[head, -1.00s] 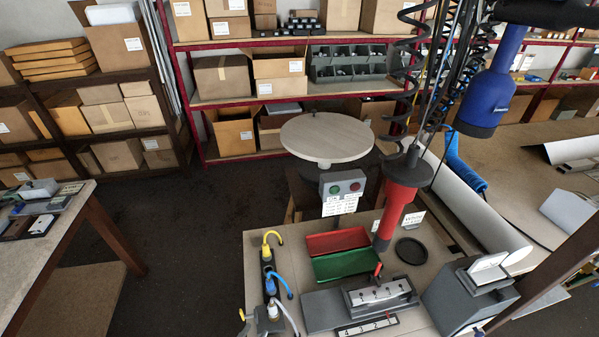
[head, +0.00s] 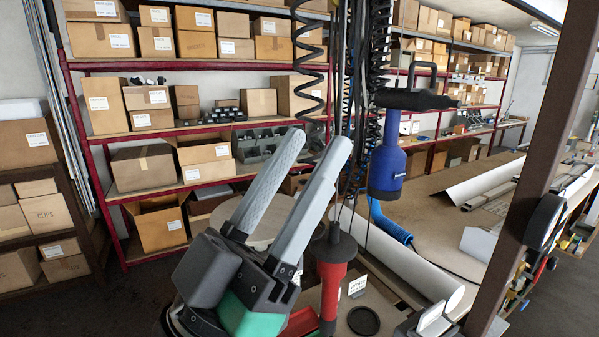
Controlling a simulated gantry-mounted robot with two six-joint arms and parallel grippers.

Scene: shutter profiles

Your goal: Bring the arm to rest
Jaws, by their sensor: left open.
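My left gripper (head: 318,142) is raised in the lower middle of the head view, its two long grey fingers pointing up and to the right. The fingers are apart with nothing between them. My right gripper is not in view.
A red hanging tool (head: 333,270) hangs close to the right of my left gripper. A blue hanging tool (head: 388,165) and coiled black cables (head: 308,55) hang behind. A brown post (head: 535,170) stands at the right. Red shelving (head: 110,138) with boxes fills the back.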

